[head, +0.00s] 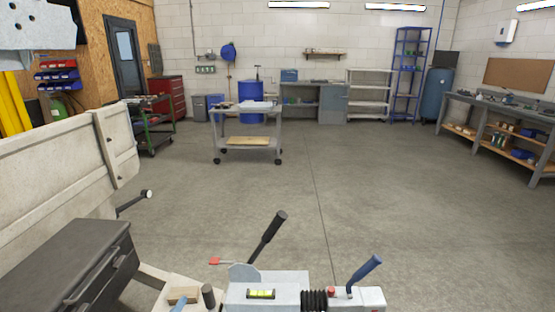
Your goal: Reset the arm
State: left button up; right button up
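Neither of my grippers shows in the head view, and no arm can be made out for certain. A trailer drawbar is at the bottom middle, with a grey housing (281,279), a black-gripped lever (269,236) tilted up to the right, and a black bellows (314,300). A blue-handled lever (364,270) rises at its right end. A green-yellow spirit level (261,294) lies on the housing.
A dark storage box (75,262) and the pale trailer side panel (60,165) stand at the left. A wheeled cart (247,126) stands ahead, and a workbench (500,120) is at the right. The middle concrete floor (390,190) is clear.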

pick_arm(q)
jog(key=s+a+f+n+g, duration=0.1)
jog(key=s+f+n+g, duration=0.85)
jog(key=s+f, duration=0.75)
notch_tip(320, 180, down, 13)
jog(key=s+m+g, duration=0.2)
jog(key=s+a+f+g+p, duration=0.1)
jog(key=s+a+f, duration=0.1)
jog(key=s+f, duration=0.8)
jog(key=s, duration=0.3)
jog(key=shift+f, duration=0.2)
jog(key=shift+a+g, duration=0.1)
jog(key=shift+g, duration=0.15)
